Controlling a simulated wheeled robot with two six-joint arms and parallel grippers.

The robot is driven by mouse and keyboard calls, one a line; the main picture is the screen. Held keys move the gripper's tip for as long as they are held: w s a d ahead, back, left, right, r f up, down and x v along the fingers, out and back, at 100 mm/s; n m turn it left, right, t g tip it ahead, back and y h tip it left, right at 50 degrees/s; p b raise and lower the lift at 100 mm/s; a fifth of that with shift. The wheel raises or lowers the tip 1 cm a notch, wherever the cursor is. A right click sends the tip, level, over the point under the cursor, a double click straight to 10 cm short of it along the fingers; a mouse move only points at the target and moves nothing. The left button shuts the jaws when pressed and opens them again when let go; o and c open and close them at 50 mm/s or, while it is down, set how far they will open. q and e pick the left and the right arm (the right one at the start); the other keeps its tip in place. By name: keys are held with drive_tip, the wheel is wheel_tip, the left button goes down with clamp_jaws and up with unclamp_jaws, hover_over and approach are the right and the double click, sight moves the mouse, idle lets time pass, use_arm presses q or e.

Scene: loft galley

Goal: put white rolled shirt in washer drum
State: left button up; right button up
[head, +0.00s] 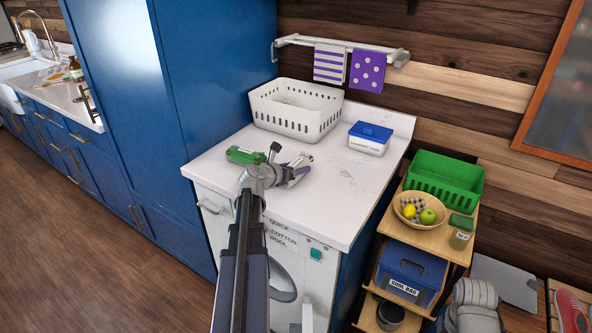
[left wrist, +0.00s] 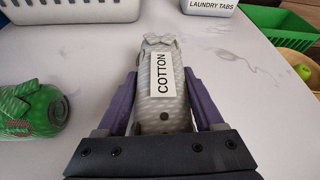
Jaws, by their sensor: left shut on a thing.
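The white rolled shirt (left wrist: 157,62) is a pale grey-white patterned roll with a COTTON label. My left gripper (head: 290,171) is shut on it over the white counter, with a purple finger on each side in the left wrist view (left wrist: 160,82). In the head view the gripper mostly hides the roll. I cannot tell whether it touches the counter. The washer (head: 318,280) is under the counter, with QUICK, COTTON and WOOL on its panel. Its round grey door ring (head: 284,283) is partly behind my left arm; the drum inside is not clearly seen. My right gripper is not in view.
A green rolled item (head: 243,156) lies left of my gripper. A white basket (head: 297,110) and a blue-lidded laundry tabs box (head: 369,138) stand at the back. The counter's front right is clear. A wooden shelf (head: 437,237) with a green basket (head: 443,180) stands right.

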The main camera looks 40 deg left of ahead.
use_arm(q)
drive_tip(key=shift+f, duration=0.25)
drive_tip(key=o, duration=1.5)
drive_tip(key=shift+r, duration=0.1)
drive_tip(key=shift+r, duration=0.15)
drive_tip(key=p+v, duration=0.4)
drive_tip(key=v, duration=0.8)
drive_tip(key=shift+p, duration=0.35)
